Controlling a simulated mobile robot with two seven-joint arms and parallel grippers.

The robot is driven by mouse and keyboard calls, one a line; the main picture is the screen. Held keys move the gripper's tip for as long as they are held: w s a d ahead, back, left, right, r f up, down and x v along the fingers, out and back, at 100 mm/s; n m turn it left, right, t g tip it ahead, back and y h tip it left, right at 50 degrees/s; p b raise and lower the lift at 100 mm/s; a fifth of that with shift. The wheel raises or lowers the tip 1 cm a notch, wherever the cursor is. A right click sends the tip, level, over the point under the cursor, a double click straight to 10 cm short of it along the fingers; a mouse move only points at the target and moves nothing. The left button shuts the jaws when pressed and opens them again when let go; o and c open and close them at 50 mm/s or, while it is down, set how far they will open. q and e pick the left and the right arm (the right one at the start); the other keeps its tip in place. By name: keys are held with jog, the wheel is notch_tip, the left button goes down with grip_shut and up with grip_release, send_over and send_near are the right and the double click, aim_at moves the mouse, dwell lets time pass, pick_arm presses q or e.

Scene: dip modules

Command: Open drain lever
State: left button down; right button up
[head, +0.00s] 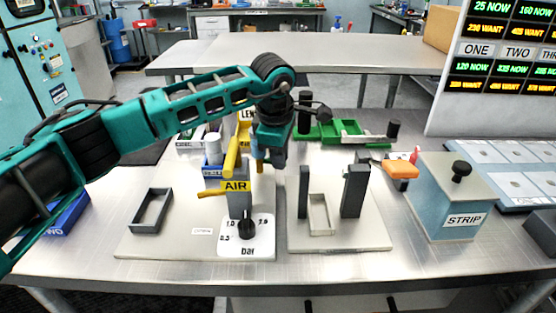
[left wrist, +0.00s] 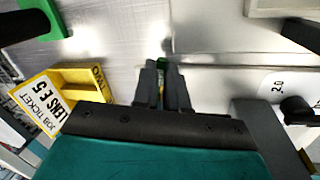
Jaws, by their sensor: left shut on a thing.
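My left gripper (head: 263,168) points down just right of the AIR stand (head: 240,205) in the head view. In the left wrist view its two dark fingers (left wrist: 162,78) are close together, with a small green piece (left wrist: 161,63) at their tips. They are shut on this piece. I cannot tell whether it is the drain lever, as the arm and fingers hide most of it. A yellow rod (head: 212,193) sticks out left beside the AIR label (head: 235,186). My right gripper is not in view.
A black knob (head: 246,227) with a pressure dial stands at the front. Grey posts (head: 354,190) and a small tray (head: 320,214) are to the right, with a STRIP box (head: 450,200) beyond. A green tray (head: 340,131) lies behind. The front table edge is clear.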

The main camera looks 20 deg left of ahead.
pick_arm(q)
jog(key=shift+w+a+n, duration=0.1)
jog(key=shift+w+n, duration=0.25)
jog(key=shift+n, duration=0.35)
jog(key=shift+r, duration=0.1)
jog(key=c, duration=1.2)
grip_release()
jog(key=shift+o, duration=0.2)
jog(key=v, duration=1.3)
jog(key=shift+d, duration=0.2)
jog(key=shift+s, duration=0.1)
